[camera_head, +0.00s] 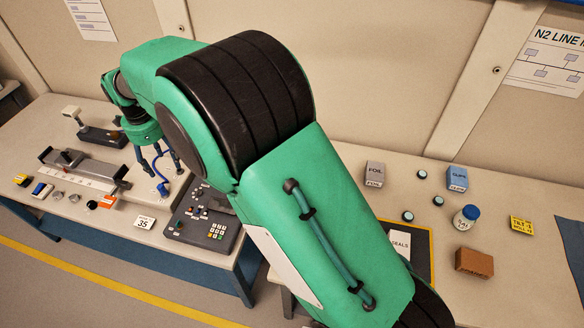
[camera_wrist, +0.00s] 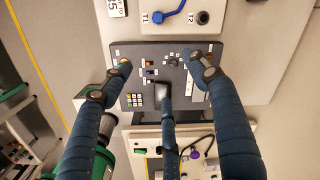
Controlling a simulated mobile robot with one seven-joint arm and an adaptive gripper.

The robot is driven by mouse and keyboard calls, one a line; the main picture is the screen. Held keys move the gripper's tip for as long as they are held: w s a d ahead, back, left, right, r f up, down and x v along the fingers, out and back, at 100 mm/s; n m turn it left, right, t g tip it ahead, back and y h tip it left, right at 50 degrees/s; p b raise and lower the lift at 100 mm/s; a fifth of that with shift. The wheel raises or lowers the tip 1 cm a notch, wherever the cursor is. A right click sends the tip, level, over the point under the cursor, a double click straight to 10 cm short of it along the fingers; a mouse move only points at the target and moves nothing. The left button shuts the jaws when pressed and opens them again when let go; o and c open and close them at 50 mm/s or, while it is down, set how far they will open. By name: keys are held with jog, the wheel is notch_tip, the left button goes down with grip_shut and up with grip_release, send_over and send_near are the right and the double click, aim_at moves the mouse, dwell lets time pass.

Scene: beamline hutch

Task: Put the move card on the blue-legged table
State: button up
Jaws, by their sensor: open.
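No card that I can read as the move card is clear. A small yellow card (camera_head: 521,225) with dark print too small to read stands on the right-hand table. The blue-legged table (camera_head: 100,232) is at the left and bears instruments. My gripper (camera_head: 160,168) is above this table, left of the black control panel (camera_head: 203,217). In the wrist view my gripper (camera_wrist: 164,78) has its dark blue fingers spread over the control panel (camera_wrist: 150,60), with nothing between them. My arm hides the middle of the scene.
The right-hand table (camera_head: 520,275) holds a FOIL box (camera_head: 374,174), a blue box (camera_head: 457,179), a blue-capped jar (camera_head: 466,217) and a brown block (camera_head: 474,263).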

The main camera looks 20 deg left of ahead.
jog(key=w+d+r+n, duration=0.1)
jog(key=w+d+r, duration=0.2)
jog(key=d+r, duration=0.5)
jog(key=w+d+r+n+t+y, duration=0.1)
jog(key=w+d+r, duration=0.3)
jog(key=d, duration=0.9)
jog(key=w+d+r+n, duration=0.1)
jog(key=w+d+r, duration=0.2)
jog(key=d+r, duration=0.55)
jog(key=s+d+r+n+t, duration=0.1)
jog(key=s+d+r, duration=0.1)
jog(key=d, duration=0.9)
jog(key=s+d+r+n+t, duration=0.1)
jog(key=s+d+r, duration=0.1)
jog(key=d, duration=0.8)
jog(key=s+d+f+n+t, duration=0.1)
jog(key=s+d+n, duration=0.1)
jog(key=s+d, duration=0.8)
jog(key=s+d+f+n+t+h, duration=0.1)
jog(key=s+d+f+n, duration=0.1)
jog(key=s+d, duration=0.8)
jog(key=d, duration=0.5)
jog(key=shift+s+f+n+h, duration=0.25)
jog(key=shift+n+h, duration=0.05)
jog(key=shift+f, duration=0.15)
notch_tip(320, 180, down, 9)
jog(key=b, duration=0.9)
